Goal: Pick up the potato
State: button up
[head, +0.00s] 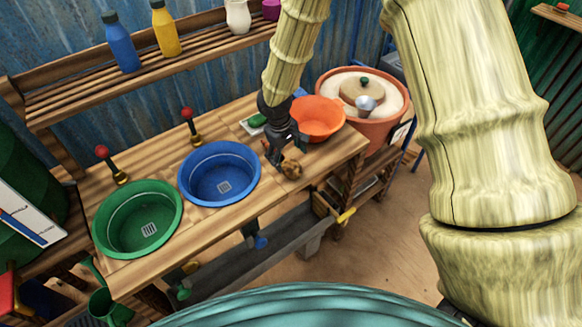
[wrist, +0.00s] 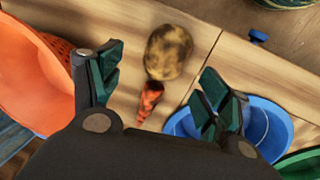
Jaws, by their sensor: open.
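A brown, mottled potato (head: 291,169) lies on the wooden counter (head: 325,150) near its front edge, right of the blue basin. In the wrist view the potato (wrist: 168,52) lies ahead of the fingertips, roughly centred between them and beyond their tips. My gripper (head: 283,150) points down just behind the potato in the head view. In the wrist view my gripper (wrist: 158,85) is open and empty, with a dark green pad on each finger. I cannot tell its exact height above the counter.
An orange carrot (wrist: 149,98) lies close to the potato, between the fingers. An orange bowl (head: 320,120) stands to the right, the blue basin (head: 195,178) and green basin (head: 120,232) to the left. Red-knobbed levers (head: 188,116) stand behind the basins.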

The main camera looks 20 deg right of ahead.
aim_at(288, 163)
jog(key=shift+s+f+p, duration=0.1)
jog(key=shift+f+p, duration=0.35)
jog(key=shift+f, duration=0.1)
jog(key=shift+w+d+f+p, duration=0.15)
jog(key=shift+f+p, duration=0.2)
jog(key=shift+f, duration=0.7)
jog(key=shift+w+a+f+p, duration=0.1)
jog(key=shift+f+p, duration=0.2)
jog(key=shift+f, duration=0.7)
jog(key=shift+c, duration=0.2)
jog(key=c, duration=1.1)
jog(key=shift+c, duration=0.2)
jog(key=shift+r, duration=0.15)
